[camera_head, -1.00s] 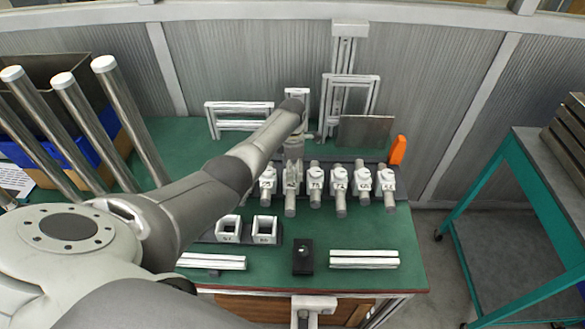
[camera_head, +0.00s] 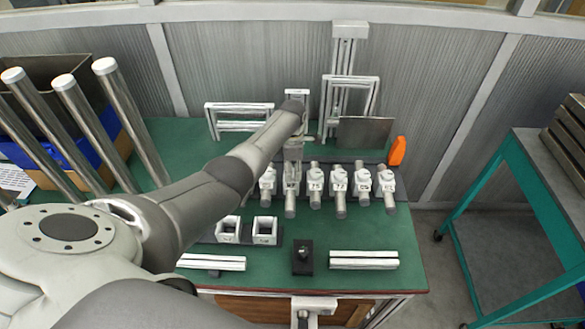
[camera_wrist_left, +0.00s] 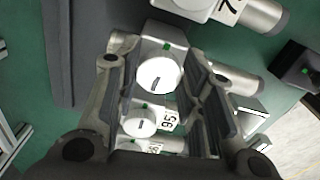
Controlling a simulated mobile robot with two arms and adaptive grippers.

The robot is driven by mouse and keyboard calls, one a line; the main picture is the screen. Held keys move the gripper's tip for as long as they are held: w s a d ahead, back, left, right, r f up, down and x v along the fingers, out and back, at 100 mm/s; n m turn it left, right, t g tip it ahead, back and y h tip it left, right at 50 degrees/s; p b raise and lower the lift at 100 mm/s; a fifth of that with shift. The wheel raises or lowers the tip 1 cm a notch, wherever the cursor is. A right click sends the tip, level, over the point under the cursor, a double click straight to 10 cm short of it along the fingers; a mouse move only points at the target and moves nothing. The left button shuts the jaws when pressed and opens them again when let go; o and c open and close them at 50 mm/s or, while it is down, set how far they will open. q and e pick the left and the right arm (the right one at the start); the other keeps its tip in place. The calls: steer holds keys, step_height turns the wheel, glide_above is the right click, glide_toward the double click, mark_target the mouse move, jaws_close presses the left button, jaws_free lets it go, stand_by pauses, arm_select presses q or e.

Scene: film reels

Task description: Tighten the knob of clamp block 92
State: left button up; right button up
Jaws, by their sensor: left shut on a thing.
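A row of white clamp blocks (camera_head: 339,184) with round knobs and silver rods stands on the table. My left gripper (camera_head: 292,165) reaches down over the second visible block from the left. In the left wrist view its two fingers are on either side of a white round knob (camera_wrist_left: 159,75) with a dark slot line and a green mark on its block behind. The gripper is shut on this knob. The label of the held block is hidden or unreadable. A neighbouring knob (camera_wrist_left: 140,122) sits beside a label that looks like 95. My right gripper is not in view.
An orange piece (camera_head: 397,151) stands at the row's right end. Two white square blocks (camera_head: 228,229), a black block (camera_head: 302,258) and white rails (camera_head: 364,260) lie in front. Frames and a metal plate (camera_head: 364,131) stand behind. Green table shows between the row and rails.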

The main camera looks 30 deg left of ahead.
arm_select(q)
steer(key=m+p, duration=0.1)
steer(key=m, duration=0.3)
steer(key=shift+s+d, duration=0.1)
steer(key=m, duration=0.4)
steer(key=shift+m+p, duration=0.4)
steer(key=m, duration=0.4)
steer(key=shift+s+m, duration=0.15)
steer(key=shift+m, duration=0.15)
steer(key=m, duration=0.4)
steer(key=shift+p, duration=0.3)
steer(key=m, duration=0.5)
steer(key=shift+s, duration=0.1)
steer(key=m, duration=0.4)
steer(key=shift+a+m, duration=0.25)
steer(key=shift+m, duration=0.05)
steer(key=m, duration=0.4)
steer(key=shift+b, duration=0.35)
steer(key=shift+a+m, duration=0.1)
steer(key=shift+m, duration=1.8)
